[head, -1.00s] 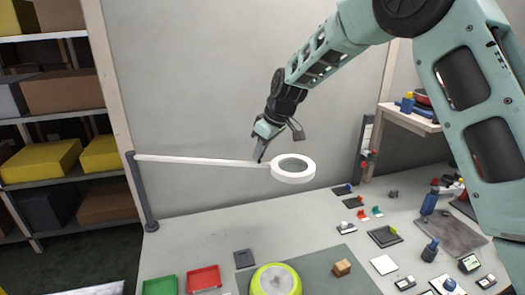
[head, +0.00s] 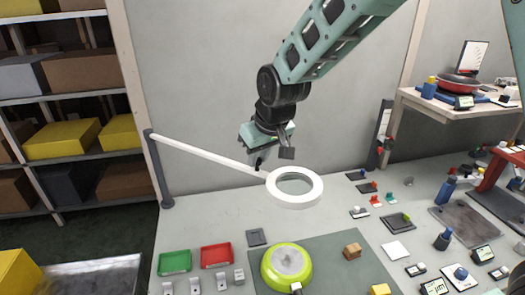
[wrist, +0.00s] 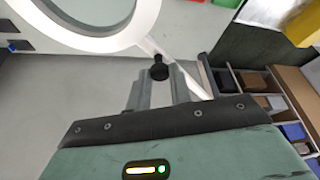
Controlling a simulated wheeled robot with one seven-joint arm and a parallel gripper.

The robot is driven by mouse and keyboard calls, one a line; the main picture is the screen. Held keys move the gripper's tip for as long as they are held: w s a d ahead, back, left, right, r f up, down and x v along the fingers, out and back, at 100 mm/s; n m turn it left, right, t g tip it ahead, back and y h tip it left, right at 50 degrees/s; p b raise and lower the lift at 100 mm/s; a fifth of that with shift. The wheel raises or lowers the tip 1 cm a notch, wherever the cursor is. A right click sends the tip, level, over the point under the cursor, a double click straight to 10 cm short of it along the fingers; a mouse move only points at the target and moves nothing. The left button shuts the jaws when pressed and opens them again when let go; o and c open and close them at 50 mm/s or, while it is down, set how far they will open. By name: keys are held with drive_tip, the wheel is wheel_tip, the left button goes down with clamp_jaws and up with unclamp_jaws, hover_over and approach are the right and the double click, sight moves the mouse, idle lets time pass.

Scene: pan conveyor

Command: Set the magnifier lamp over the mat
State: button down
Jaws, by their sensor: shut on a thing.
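The magnifier lamp is a white ring (head: 294,203) on a long white arm (head: 205,153), hinged on a dark post (head: 159,172) at the left. My gripper (head: 257,163) is at the ring end of the arm, shut on the lamp. In the wrist view a small black knob (wrist: 159,68) shows at the fingertips, with the white ring (wrist: 146,22) beyond; the exact contact is partly hidden. The grey-green mat (head: 332,262) lies on the table with a lime-green pan (head: 286,264) on it. The ring hangs above the table and appears just behind the mat's far edge.
Green (head: 175,262) and red (head: 216,255) trays lie left of the mat. A wooden block (head: 352,251) sits on the mat. Several small parts and devices cover the table's right side. A raised shelf (head: 440,108) stands at the back right.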

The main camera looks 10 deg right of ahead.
drive_tip(key=shift+s+a+f, duration=0.1)
drive_tip(key=shift+s+a, duration=0.15)
drive_tip(key=shift+a, duration=0.1)
drive_tip(key=c, duration=1.3)
unclamp_jaws()
drive_tip(key=shift+s+a, duration=0.1)
drive_tip(key=shift+o, duration=0.2)
drive_tip(key=b+v, duration=0.3)
drive_tip(key=v, duration=1.4)
drive_tip(key=shift+r+b, duration=0.25)
drive_tip(key=shift+b, duration=0.05)
